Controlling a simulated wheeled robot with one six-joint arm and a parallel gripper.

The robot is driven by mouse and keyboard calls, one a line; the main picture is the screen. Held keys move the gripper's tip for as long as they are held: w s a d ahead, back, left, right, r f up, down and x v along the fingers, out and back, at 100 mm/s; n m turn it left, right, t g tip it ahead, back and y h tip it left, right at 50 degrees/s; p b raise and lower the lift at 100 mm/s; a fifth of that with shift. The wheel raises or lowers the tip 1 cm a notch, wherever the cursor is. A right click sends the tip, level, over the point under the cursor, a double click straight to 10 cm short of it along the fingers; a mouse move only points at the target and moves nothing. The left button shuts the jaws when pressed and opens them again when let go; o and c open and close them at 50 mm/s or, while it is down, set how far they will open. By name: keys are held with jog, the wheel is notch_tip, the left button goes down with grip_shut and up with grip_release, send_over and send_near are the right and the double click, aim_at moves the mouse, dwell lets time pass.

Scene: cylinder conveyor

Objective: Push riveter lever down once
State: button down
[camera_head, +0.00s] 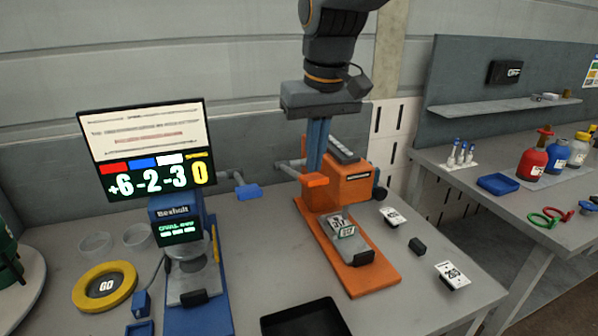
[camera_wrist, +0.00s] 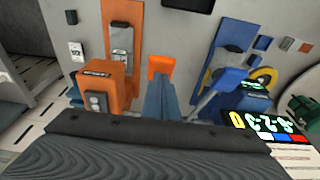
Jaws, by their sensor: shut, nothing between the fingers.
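An orange lever press (camera_head: 353,188) stands on the bench on an orange base plate. Its lever ends in a flat orange pad (camera_head: 315,180) on a grey rod; the pad also shows in the wrist view (camera_wrist: 161,66). My gripper (camera_head: 316,168) is shut and empty, pointing down, with its blue fingertips right at the pad. I cannot tell whether they touch it. A small card or plate (camera_head: 343,229) with printed markings lies on the grey block of the base. No readable name on the orange press marks it as a riveter.
A blue press (camera_head: 177,213) marked Bexhult stands left with its own blue lever pad (camera_head: 247,192). A score screen (camera_head: 147,148) rises behind it. A yellow GO ring (camera_head: 105,286), a black tray (camera_head: 334,312) and printed cards (camera_head: 393,217) lie around. A second bench is at right.

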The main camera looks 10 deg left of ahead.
jog(key=shift+f, duration=0.1)
jog(key=shift+f+b, duration=2.6)
jog(key=shift+f, duration=3.2)
notch_tip(320, 180, up, 15)
jog(key=p, duration=1.2)
jog(key=shift+f, duration=0.1)
jog(key=s+d+f+m, duration=0.25)
jog(key=d+f, duration=0.25)
jog(key=d, duration=0.4)
jog(key=s+d+f+m+h, duration=0.15)
jog(key=s+d+f, duration=0.3)
jog(key=d, duration=0.55)
jog(key=s+d+f+m, duration=0.2)
jog(key=d+f, duration=0.3)
jog(key=d, duration=0.4)
notch_tip(320, 180, down, 11)
jog(key=b, duration=0.9)
